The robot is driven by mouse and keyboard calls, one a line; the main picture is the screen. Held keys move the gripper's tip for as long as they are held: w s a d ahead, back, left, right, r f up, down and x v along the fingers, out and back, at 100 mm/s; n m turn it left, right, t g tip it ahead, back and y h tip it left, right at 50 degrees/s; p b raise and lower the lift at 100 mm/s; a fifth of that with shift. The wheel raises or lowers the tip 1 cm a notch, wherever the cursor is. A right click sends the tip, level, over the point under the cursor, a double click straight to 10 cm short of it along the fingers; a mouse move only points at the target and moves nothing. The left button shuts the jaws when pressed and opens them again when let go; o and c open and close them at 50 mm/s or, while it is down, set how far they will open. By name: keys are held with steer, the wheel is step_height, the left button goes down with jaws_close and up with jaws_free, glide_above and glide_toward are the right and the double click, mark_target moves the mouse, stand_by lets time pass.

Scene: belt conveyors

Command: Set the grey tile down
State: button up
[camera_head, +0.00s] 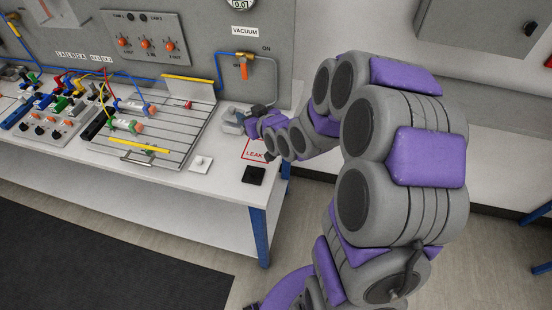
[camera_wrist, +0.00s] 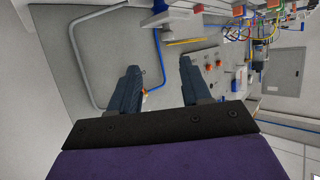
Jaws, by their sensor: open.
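My gripper (camera_head: 256,116) is at the right end of the bench, low over the top near the back wall. In the wrist view its two blue-grey fingers (camera_wrist: 159,66) stand apart with nothing held between them. A light grey blocky piece (camera_head: 232,121) lies just left of the gripper on the bench. I cannot tell whether it is the grey tile or whether the gripper touches it. A pale square tile (camera_head: 202,164) with a small mark at its centre and a dark square tile (camera_head: 254,175) lie nearer the front edge.
A red-outlined LEAK label (camera_head: 256,153) is on the bench top, partly covered by my arm. A slotted plate (camera_head: 160,148) with cylinders and hoses is to the left. The vacuum valve (camera_head: 243,60) is on the wall behind.

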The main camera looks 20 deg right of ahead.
steer(key=s+a+r+m+g+h, duration=0.1)
steer(key=s+g, duration=0.6)
steer(key=s, duration=1.3)
steer(key=s+a+r+m+g+h, duration=0.1)
steer(key=s+r+g, duration=0.3)
steer(key=s, duration=1.7)
steer(key=g, duration=0.4)
steer(key=shift+s+a+h, duration=0.3)
steer(key=shift+a, duration=0.05)
steer(key=shift+a, duration=0.25)
steer(key=shift+d, duration=0.15)
